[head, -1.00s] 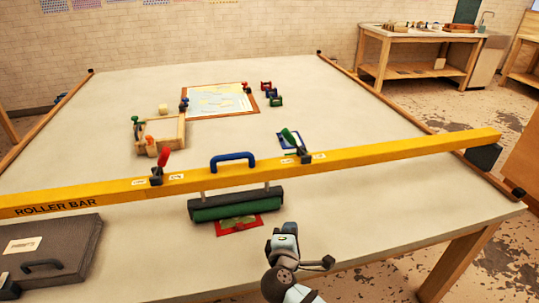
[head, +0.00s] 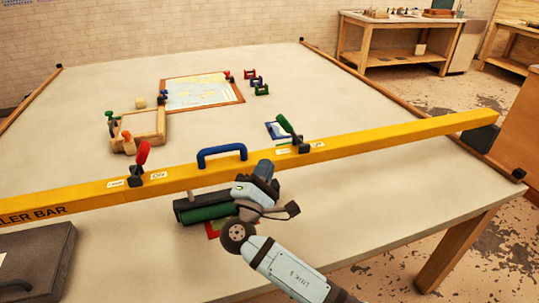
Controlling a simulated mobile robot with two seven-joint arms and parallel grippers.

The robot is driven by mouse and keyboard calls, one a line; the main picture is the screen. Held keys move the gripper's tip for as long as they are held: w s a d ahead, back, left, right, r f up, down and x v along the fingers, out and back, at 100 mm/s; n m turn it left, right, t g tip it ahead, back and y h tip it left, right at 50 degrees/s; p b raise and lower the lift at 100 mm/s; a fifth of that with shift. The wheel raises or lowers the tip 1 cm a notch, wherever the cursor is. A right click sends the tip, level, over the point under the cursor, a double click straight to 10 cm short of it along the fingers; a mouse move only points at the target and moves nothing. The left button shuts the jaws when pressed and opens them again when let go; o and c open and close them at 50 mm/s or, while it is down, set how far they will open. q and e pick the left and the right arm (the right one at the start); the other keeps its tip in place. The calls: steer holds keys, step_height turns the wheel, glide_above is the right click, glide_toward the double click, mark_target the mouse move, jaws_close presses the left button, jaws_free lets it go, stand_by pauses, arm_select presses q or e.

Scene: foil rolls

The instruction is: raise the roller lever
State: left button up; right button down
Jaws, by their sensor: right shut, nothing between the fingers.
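The yellow roller bar (head: 400,134) spans the table. A red-handled lever (head: 142,153) stands up from its left part, leaning slightly right. A green-handled lever (head: 286,127) on its right part tilts up and to the left. Small white labels sit beside both levers, too small to read for sure, so I cannot tell which is the roller lever. A blue handle (head: 221,151) arches between them. A green roller (head: 206,213) hangs below the bar, partly hidden by my right gripper. My right gripper (head: 265,168) is shut and empty, in front of the bar between blue handle and green lever. My left gripper is not in view.
A grey case (head: 40,262) lies at the front left. A wooden frame (head: 140,130), a framed sheet (head: 202,92) and several small coloured clamps (head: 257,84) lie beyond the bar. The table's right front is clear.

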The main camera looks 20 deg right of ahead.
mark_target(290, 130)
arm_select(q)
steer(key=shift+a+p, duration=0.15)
steer(key=shift+p, duration=0.25)
arm_select(e)
steer(key=x, duration=0.9)
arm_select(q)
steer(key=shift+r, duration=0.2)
